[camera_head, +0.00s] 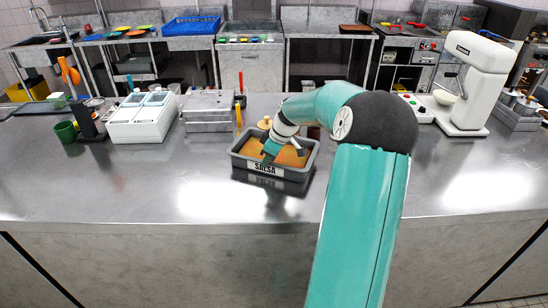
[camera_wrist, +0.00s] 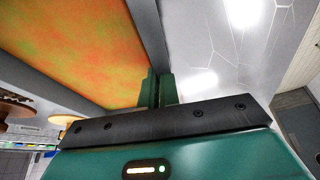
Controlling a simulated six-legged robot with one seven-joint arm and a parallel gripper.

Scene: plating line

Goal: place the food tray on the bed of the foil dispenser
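The food tray (camera_head: 303,173) is a grey rectangular bin labelled SALSA with orange contents, on the metal counter near the middle. In the wrist view its grey wall (camera_wrist: 147,25) and mottled orange contents fill the upper left. My gripper (camera_head: 267,157) reaches down at the tray's near side. In the wrist view its two green fingers (camera_wrist: 160,92) are close together with the tray's wall between them. A low metal box (camera_head: 207,112) behind and left of the tray looks like the foil dispenser, though I cannot be sure. My arm covers part of the counter to the right.
A white double-bin unit (camera_head: 143,117) stands at left, beside a green cup (camera_head: 66,131). A white stand machine (camera_head: 474,85) is at right. A knob-topped wooden item (camera_head: 265,122) stands behind the tray. The counter's front strip (camera_head: 130,195) is clear.

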